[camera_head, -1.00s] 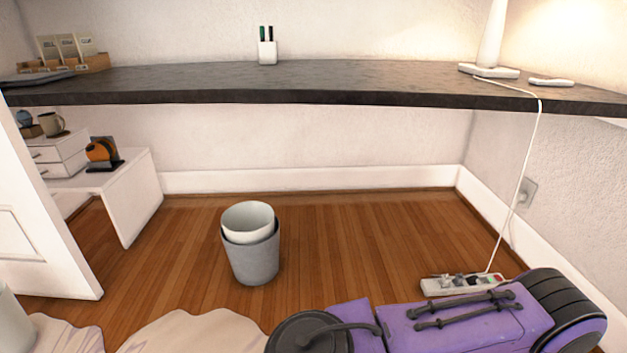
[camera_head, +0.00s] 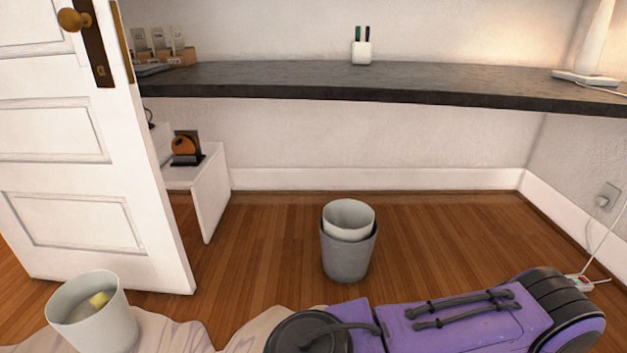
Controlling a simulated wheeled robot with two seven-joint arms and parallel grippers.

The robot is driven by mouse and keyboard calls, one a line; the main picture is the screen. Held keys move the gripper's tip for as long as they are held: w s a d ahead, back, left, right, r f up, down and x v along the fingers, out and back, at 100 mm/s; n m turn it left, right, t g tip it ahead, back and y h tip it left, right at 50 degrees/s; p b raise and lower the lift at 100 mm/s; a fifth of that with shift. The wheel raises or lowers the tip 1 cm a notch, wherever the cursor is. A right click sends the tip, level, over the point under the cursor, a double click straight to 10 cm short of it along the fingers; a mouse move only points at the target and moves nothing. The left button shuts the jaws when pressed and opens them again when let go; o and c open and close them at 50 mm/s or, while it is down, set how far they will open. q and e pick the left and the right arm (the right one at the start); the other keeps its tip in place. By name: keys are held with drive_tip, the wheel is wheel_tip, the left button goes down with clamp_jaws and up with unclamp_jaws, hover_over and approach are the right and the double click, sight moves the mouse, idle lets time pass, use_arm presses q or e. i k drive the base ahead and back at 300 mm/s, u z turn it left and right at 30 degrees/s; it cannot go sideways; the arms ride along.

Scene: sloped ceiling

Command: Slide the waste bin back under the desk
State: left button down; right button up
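I cannot tell which is the task's waste bin. The dark-topped desk (camera_head: 340,82) spans the back, with open floor beneath it. Neither of my grippers is in view; only a purple and black part of my own body shows at the lower right, apart from both bins.
An open white door (camera_head: 75,160) stands at the left. A low white unit (camera_head: 212,190) is behind it. The pale cloth (camera_head: 165,335) covers floor at the bottom left. A power strip (camera_head: 580,283) with a cord lies at the right. Floor around the grey bin is clear.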

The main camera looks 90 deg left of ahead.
sight(343, 261)
drive_tip(key=u, duration=2.3)
drive_tip(key=i, duration=1)
